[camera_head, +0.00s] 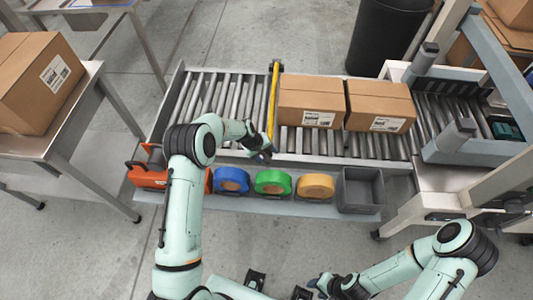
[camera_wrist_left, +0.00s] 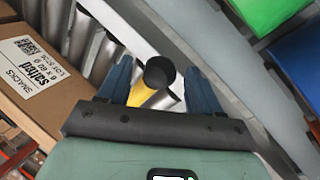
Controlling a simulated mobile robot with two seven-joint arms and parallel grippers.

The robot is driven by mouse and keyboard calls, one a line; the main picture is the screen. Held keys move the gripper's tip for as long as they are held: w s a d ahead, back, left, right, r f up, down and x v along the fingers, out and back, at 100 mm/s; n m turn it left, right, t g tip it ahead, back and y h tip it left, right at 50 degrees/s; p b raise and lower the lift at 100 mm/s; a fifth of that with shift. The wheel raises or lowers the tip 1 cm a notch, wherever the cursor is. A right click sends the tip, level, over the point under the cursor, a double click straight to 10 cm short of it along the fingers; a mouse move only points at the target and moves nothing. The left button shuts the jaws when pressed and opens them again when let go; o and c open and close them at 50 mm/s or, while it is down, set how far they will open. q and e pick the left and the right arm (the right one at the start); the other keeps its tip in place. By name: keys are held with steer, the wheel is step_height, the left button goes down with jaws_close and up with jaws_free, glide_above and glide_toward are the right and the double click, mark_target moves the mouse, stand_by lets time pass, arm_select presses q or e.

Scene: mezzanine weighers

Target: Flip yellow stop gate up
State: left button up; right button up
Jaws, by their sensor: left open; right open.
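The yellow stop gate (camera_head: 273,98) is a narrow bar running across the roller conveyor, just left of two cartons. Its near end is by my left gripper (camera_head: 262,154). In the left wrist view, the gate's yellow bar (camera_wrist_left: 141,95) and its dark round end (camera_wrist_left: 159,72) show between the two blue fingers of my left gripper (camera_wrist_left: 158,68). The fingers are open, with gaps visible on both sides of the dark end. My right gripper (camera_head: 318,283) is open and apart from the conveyor, low in the head view.
Two cartons, one (camera_head: 312,101) beside the gate and one (camera_head: 380,106) further right, stand on the rollers. The rollers (camera_head: 212,100) left of the gate are clear.

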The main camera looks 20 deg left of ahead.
arm_select(q)
steer(key=shift+d+f, duration=0.1)
steer(key=shift+f, duration=0.2)
jaws_close()
steer(key=w+a+r+p, duration=0.1)
steer(key=w+r, duration=0.4)
steer(key=r, duration=1.1)
steer(key=w+a+r+p, duration=0.2)
steer(key=w+r+p, duration=0.2)
steer(key=r, duration=1.3)
steer(key=shift+w+p, duration=0.3)
steer(key=shift+w, duration=0.75)
arm_select(e)
steer(key=w+r+t, duration=0.1)
steer(key=w+r, duration=0.5)
steer(key=r, duration=0.1)
steer(key=shift+w+r, duration=0.2)
steer(key=shift+w, duration=0.1)
